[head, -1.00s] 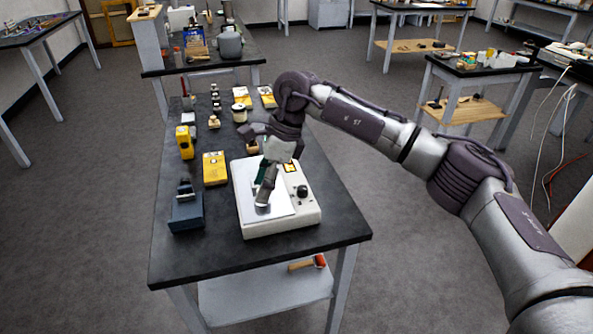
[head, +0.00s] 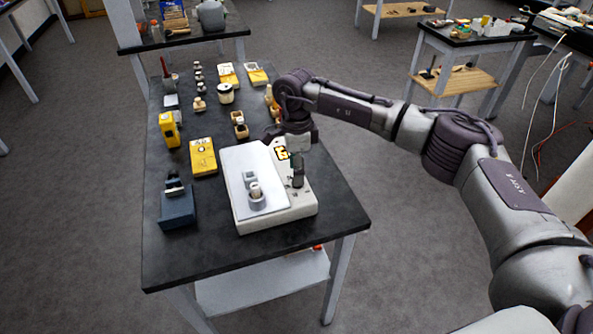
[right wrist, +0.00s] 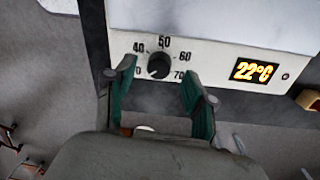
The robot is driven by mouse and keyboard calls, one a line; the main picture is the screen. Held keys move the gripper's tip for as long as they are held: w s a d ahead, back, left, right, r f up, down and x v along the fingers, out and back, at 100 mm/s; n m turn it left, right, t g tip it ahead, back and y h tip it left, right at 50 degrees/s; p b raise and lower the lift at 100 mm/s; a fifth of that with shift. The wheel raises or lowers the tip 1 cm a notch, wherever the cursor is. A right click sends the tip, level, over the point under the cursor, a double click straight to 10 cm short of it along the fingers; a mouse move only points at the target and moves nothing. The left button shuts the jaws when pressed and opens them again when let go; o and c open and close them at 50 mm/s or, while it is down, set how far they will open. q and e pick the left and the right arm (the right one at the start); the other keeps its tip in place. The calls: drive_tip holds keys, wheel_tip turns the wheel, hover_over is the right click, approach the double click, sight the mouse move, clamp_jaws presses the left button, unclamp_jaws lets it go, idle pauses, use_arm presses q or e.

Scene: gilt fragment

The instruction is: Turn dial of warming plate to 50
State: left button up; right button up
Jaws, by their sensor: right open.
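The warming plate (head: 305,207) is a white box with a pale flat top, near the front of the black table. Its dial (right wrist: 158,65) is a dark round knob in the right wrist view, among the marks 40, 50, 60 and 70. A lit display (right wrist: 254,71) beside it reads 22°C. I cannot surely read the dial's pointer. My right gripper (head: 298,172) is over the plate's right side and hides the dial in the head view. Its green-padded fingers (right wrist: 158,78) are open, one either side of the dial in the right wrist view; contact is not visible.
A small grey and white piece (head: 257,197) stands on the plate's top. A dark blue box (head: 177,209), a yellow box (head: 203,157) and a yellow meter (head: 169,129) stand to the left. The table's front edge (head: 250,262) is clear.

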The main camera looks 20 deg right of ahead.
drive_tip(key=shift+f, duration=0.55)
drive_tip(key=shift+s+f, duration=0.1)
drive_tip(key=shift+f, duration=0.5)
clamp_jaws()
use_arm(q)
drive_tip(key=shift+s+r, duration=0.15)
drive_tip(key=shift+r, duration=0.1)
